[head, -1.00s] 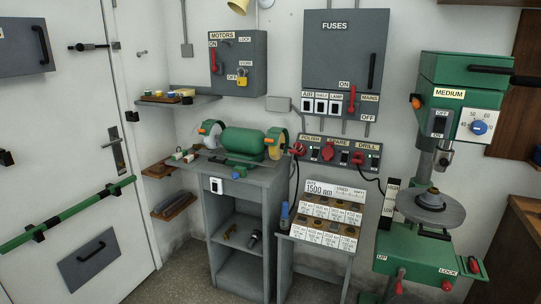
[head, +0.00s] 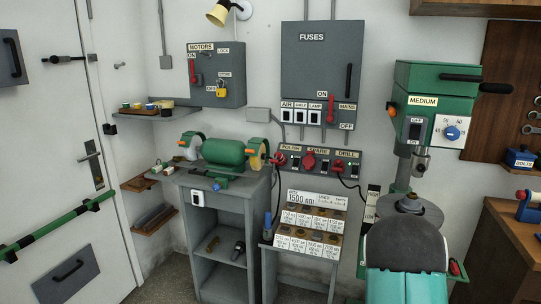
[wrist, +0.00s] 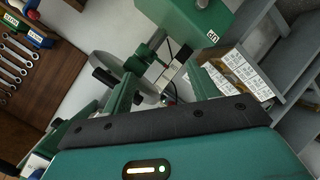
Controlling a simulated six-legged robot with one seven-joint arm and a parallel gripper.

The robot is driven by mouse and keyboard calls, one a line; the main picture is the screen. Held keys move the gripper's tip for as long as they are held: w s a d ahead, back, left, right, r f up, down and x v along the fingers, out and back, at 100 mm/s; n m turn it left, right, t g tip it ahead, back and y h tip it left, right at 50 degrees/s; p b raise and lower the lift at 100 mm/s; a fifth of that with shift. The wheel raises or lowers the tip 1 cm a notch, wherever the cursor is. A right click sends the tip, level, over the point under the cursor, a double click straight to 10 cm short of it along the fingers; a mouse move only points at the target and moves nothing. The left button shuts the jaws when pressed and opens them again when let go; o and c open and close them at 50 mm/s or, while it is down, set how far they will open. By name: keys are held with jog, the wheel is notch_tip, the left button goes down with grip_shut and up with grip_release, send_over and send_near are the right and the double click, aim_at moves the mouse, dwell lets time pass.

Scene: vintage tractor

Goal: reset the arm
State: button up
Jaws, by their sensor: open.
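My gripper (wrist: 163,74) shows in the wrist view with its two green fingers spread apart and nothing between them. Behind the fingers lies the green drill press (wrist: 178,25), which looks tilted in that view. In the head view, a dark rounded and teal part of my arm (head: 405,265) stands at the lower right, in front of the drill press (head: 435,78). It hides most of the press's base and part of its round table (head: 422,207). The fingertips cannot be made out in the head view.
A grey stand with a green bench grinder (head: 224,151) is left of my arm. A labelled parts rack (head: 308,232) stands between them. Fuse box (head: 321,70) and motors box (head: 215,75) hang on the wall. A wooden bench (head: 505,250) is at the right.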

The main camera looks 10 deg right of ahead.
jog(key=s+a+r+m+y, duration=0.1)
jog(key=s+a+r+y, duration=0.1)
jog(key=a+r, duration=0.5)
jog(key=s+a+r+m+g+y, duration=0.15)
jog(key=a+r, duration=0.25)
jog(key=a, duration=0.6)
jog(key=s+a+r+y, duration=0.3)
jog(key=a+r, duration=0.3)
jog(key=a, duration=0.2)
jog(key=s+a+r+g+y, duration=0.1)
jog(key=s+a+r, duration=0.1)
jog(key=s+a, duration=0.5)
jog(key=s+a+r+g+y, duration=0.1)
jog(key=s+a+r+g, duration=0.1)
jog(key=s+a, duration=0.6)
jog(key=s, duration=0.5)
